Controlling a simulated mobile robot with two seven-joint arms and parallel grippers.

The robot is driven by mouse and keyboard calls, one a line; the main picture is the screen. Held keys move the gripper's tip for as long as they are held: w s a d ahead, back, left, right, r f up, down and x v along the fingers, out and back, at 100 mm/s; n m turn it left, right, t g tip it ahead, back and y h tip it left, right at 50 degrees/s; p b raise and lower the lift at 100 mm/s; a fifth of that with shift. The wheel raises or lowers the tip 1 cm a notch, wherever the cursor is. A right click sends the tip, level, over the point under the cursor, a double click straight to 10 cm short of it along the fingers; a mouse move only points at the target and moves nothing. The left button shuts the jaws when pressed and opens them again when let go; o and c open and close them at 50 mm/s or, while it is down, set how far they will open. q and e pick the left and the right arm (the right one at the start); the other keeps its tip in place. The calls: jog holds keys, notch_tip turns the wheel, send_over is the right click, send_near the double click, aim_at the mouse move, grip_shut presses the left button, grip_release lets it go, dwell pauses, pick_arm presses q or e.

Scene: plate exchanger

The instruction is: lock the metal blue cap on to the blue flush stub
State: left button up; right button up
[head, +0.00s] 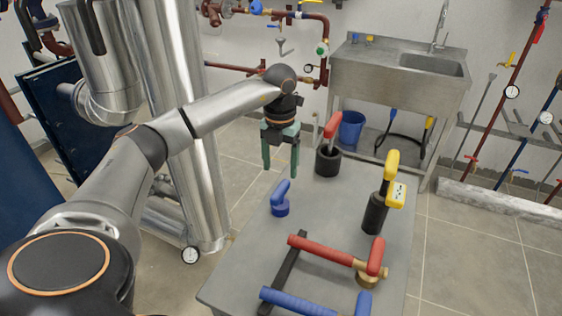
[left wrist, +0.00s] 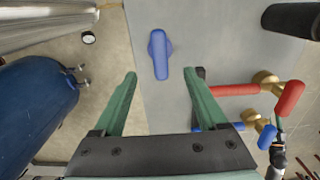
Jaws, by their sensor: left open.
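A blue cap with an upright blue handle (head: 280,208) stands on the grey table near its left edge. It also shows in the left wrist view (left wrist: 159,52), beyond and between the fingertips, with nothing gripping it. My left gripper (head: 280,172) is open and empty, its green fingers pointing down above and behind the cap. The fingers show apart in the left wrist view (left wrist: 160,74). What seems to be part of my right arm shows small at the lower right of the left wrist view; its fingers are unclear.
A metal sink (head: 385,75) and wall pipes stand behind. A steel column (head: 190,130) rises left.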

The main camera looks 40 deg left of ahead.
aim_at(280, 188)
pick_arm(q)
notch_tip(280, 188, down, 4)
jog(key=b, duration=0.3)
jog(key=shift+f, duration=0.25)
jog(key=shift+w+f+b, duration=0.1)
jog(key=shift+f+b, duration=0.6)
jog(key=shift+f, duration=1)
pick_arm(e)
jog(key=shift+y, duration=0.3)
jog(key=w+a+f, duration=0.1)
jog(key=a+f, duration=0.1)
jog(key=f, duration=0.1)
jog(key=shift+w+a, duration=0.1)
jog(key=shift+w, duration=0.25)
pick_arm(q)
jog(key=shift+c, duration=0.2)
grip_shut()
pick_arm(e)
jog(key=shift+s+f, duration=0.15)
pick_arm(q)
jog(key=shift+r, duration=0.25)
